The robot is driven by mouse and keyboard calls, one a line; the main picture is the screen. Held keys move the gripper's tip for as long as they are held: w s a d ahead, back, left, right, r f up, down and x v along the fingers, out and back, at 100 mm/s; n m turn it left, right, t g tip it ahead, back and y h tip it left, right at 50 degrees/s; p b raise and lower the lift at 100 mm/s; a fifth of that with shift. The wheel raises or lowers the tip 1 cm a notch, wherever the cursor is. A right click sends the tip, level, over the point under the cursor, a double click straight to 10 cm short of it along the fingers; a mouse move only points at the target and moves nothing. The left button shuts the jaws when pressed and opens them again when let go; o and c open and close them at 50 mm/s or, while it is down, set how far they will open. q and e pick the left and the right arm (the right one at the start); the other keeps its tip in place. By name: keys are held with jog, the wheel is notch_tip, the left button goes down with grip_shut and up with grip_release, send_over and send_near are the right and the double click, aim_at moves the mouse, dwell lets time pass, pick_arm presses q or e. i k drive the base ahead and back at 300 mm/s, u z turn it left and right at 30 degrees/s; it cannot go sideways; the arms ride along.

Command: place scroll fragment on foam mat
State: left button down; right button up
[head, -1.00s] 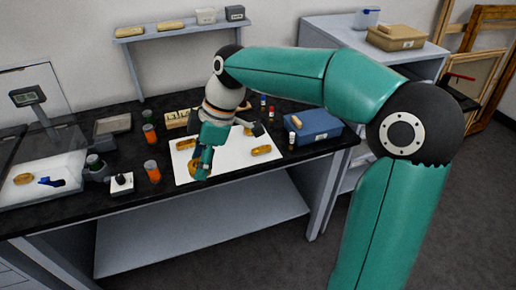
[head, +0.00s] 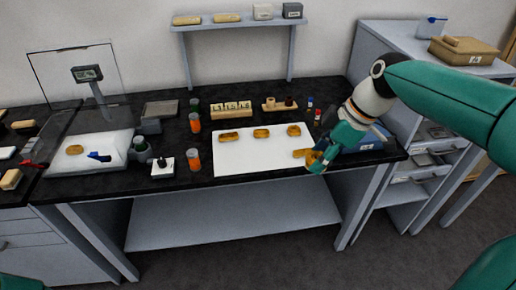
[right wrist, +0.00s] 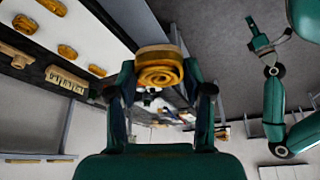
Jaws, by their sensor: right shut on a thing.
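My right gripper (head: 316,164) is at the right front edge of the white mat (head: 250,164). It is shut on a golden rolled scroll fragment (right wrist: 158,70), which shows end-on between the fingertips in the right wrist view. In the head view that fragment is mostly hidden by the fingers. Three similar fragments lie in a row along the back of the mat: left (head: 229,137), middle (head: 261,133) and right (head: 294,130). Another fragment (head: 301,153) lies close beside the gripper. What looks like my left gripper (right wrist: 261,43) shows small in the right wrist view; its jaws are unclear.
A blue box (head: 368,143) is beside my right wrist. Orange-capped jars (head: 195,160) stand left of the mat, a labelled rack (head: 231,108) and a peg block (head: 279,104) behind it. Another fragment (head: 75,149) lies on the white scale plate (head: 110,140) at left.

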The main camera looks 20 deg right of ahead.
aim_at(263, 146)
jog(key=z, duration=0.1)
jog(key=i, duration=1)
jog(key=u, duration=0.1)
